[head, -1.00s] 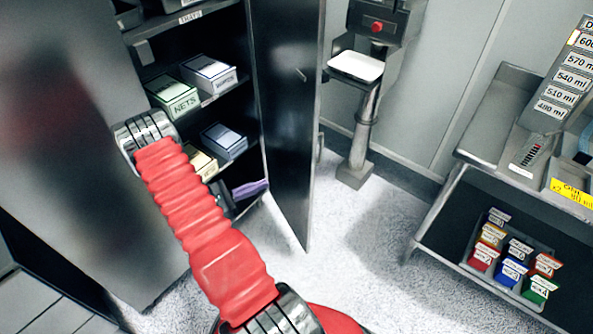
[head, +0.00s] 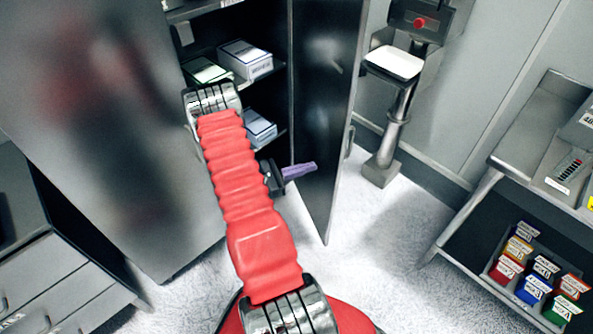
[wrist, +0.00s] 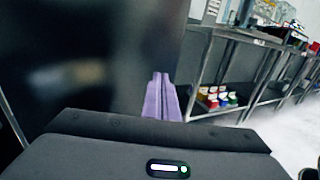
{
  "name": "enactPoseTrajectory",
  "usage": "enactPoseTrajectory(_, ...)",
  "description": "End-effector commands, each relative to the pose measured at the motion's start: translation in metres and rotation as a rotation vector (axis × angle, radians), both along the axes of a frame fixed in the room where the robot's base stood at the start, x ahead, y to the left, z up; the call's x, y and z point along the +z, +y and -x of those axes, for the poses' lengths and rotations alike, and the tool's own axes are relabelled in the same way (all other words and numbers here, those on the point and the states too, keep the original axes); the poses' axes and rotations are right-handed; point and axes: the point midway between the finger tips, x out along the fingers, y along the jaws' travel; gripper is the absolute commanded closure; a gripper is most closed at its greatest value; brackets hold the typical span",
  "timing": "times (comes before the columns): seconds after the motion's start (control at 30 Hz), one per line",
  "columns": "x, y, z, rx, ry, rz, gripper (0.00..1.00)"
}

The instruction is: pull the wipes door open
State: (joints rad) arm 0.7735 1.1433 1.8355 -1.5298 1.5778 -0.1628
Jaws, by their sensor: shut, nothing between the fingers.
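A tall dark cabinet stands open in the head view. Its right door (head: 325,90) is swung outward, with its dark inner face showing. No label reading wipes shows, so I cannot tell for sure that this is the wipes door. My gripper (head: 300,171) has purple fingers, shut and empty, in front of the lower inner face of this door; I cannot tell whether they touch it. In the wrist view the fingers (wrist: 161,98) point at the edge of a dark panel (wrist: 95,65), probably this door. The door's outer side is mostly hidden.
A large grey panel (head: 110,130) stands left of the shelves. White boxes (head: 245,58) sit on the shelves behind my arm. A scale on a post (head: 395,62) stands right of the door. A steel table (head: 500,165) with colored packets is at right; floor between is clear.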

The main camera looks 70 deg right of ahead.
Motion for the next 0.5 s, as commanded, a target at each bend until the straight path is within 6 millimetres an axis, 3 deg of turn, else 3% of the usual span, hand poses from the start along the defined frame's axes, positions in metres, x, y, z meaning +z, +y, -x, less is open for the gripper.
enactPoseTrajectory(0.3,0.000,-0.031,0.034,-0.002,-0.001,-0.001,1.00)
enactPoseTrajectory(0.5,0.000,-0.042,0.044,0.000,0.000,0.000,1.00)
